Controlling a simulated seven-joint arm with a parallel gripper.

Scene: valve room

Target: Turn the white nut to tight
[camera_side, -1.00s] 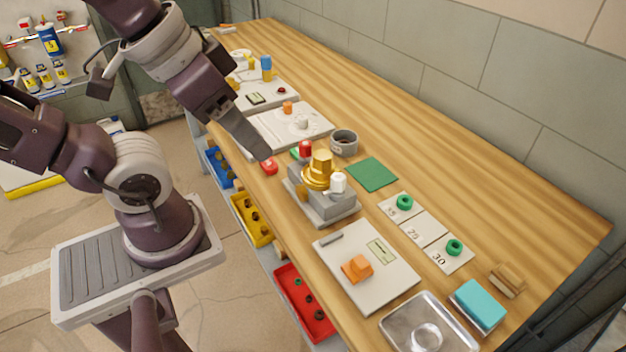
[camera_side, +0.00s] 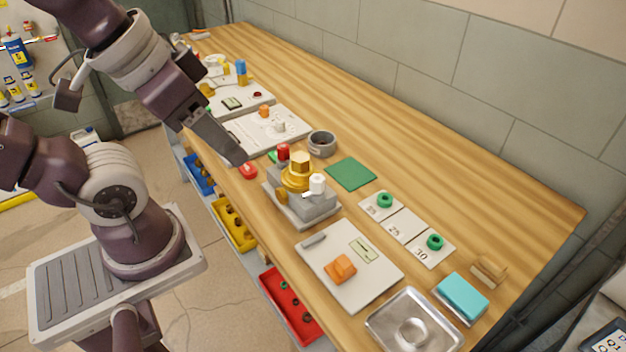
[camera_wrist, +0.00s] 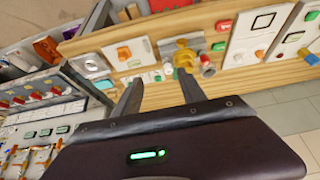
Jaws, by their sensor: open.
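The white nut (camera_side: 317,184) stands on the near right part of a grey valve block (camera_side: 303,208), beside a brass hex fitting (camera_side: 299,175). A red knob (camera_side: 283,151) is on the block's far side. My gripper (camera_side: 240,160) is to the left of the block, apart from the nut, with nothing visible in it. In the wrist view my two fingers (camera_wrist: 158,80) are spread apart and empty. The brass fitting (camera_wrist: 185,55) shows beyond the right fingertip there. The white nut is too small to make out surely in that view.
A grey round cup (camera_side: 321,144) and a green mat (camera_side: 351,173) are behind. A red button (camera_side: 248,171) is by my fingertips. The table's back is clear.

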